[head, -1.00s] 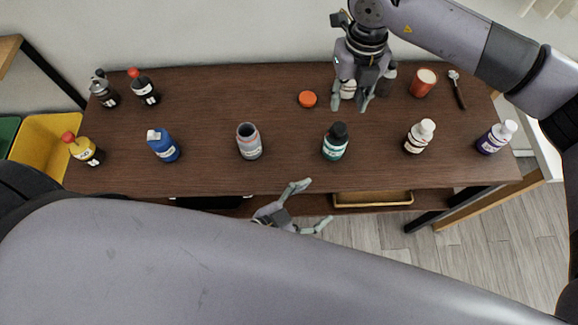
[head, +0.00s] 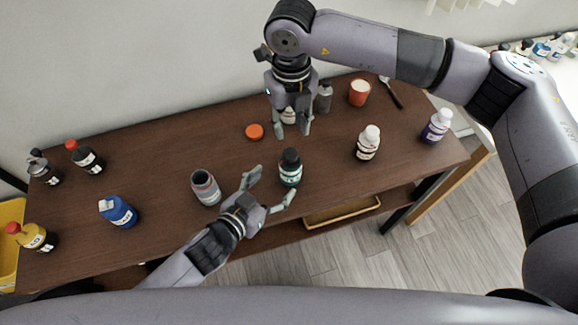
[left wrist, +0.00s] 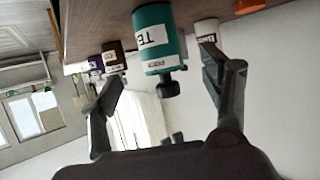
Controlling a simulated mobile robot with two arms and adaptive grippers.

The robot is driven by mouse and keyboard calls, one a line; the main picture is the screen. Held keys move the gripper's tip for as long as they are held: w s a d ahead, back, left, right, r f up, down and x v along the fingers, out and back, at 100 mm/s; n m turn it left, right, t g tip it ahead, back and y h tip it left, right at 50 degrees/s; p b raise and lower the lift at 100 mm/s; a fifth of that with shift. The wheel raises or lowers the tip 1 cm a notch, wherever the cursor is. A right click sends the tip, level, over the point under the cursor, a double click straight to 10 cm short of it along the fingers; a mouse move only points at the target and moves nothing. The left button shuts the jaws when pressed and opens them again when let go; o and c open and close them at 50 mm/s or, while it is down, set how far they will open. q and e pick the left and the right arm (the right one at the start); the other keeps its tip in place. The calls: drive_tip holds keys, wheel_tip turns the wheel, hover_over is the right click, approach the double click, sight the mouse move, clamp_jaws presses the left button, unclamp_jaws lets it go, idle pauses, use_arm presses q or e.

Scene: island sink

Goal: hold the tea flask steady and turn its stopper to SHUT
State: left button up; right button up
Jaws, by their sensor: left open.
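The tea flask (head: 290,172) is a teal bottle with a black stopper and a white label, upright near the table's front edge. In the left wrist view the flask (left wrist: 155,40) appears upside down, its label partly reading "TE". My left gripper (head: 268,188) is open at the front edge, its fingers spread toward the flask, with no visible contact. In the wrist view the flask lies ahead, between the left fingers (left wrist: 162,78). My right gripper (head: 293,128) points down behind the flask, fingers apart, in front of a white item. The stopper's setting is too small to read.
A grey open-topped bottle (head: 206,188) stands close left of my left gripper. A white-capped brown bottle (head: 368,143) stands right of the flask. An orange lid (head: 254,132) lies behind, with a red cup (head: 359,93) at the back right.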

sight(290, 167)
use_arm(q)
drive_tip(key=x, duration=0.9)
drive_tip(key=shift+d, duration=0.1)
drive_tip(key=c, duration=1.3)
drive_tip(key=shift+c, duration=0.2)
idle(0.7)
